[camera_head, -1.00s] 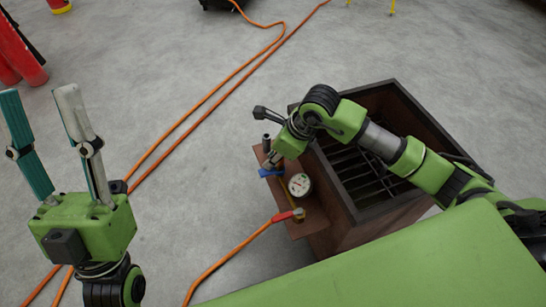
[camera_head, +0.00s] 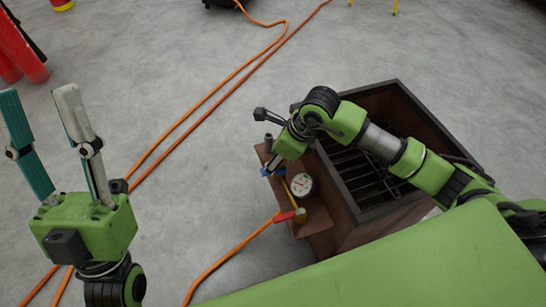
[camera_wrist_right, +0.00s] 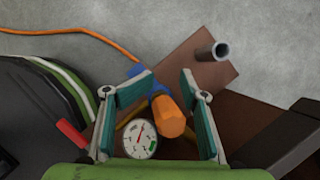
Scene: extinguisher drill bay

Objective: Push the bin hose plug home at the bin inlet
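The orange bin hose ends in a red plug (camera_head: 286,216) at the brass inlet fitting (camera_head: 301,215) on the bin's side shelf. Plug and fitting appear to meet; I cannot tell how deep the plug sits. A red part, likely the plug, shows at the left in the right wrist view (camera_wrist_right: 72,138). My right gripper (camera_head: 272,168) is over the shelf beside a blue handle (camera_wrist_right: 146,82). Its fingers (camera_wrist_right: 161,82) are apart, with an orange knob-like piece (camera_wrist_right: 169,117) between them and a gap at its left. My left gripper (camera_head: 40,92) is open and empty, far left.
The dark bin (camera_head: 352,200) with a slatted inside stands under my right arm. A round gauge (camera_head: 302,185) and an upright grey pipe (camera_wrist_right: 213,51) are on the shelf (camera_head: 318,218). Orange hoses cross the floor. Red cylinders (camera_head: 22,52) stand at upper left.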

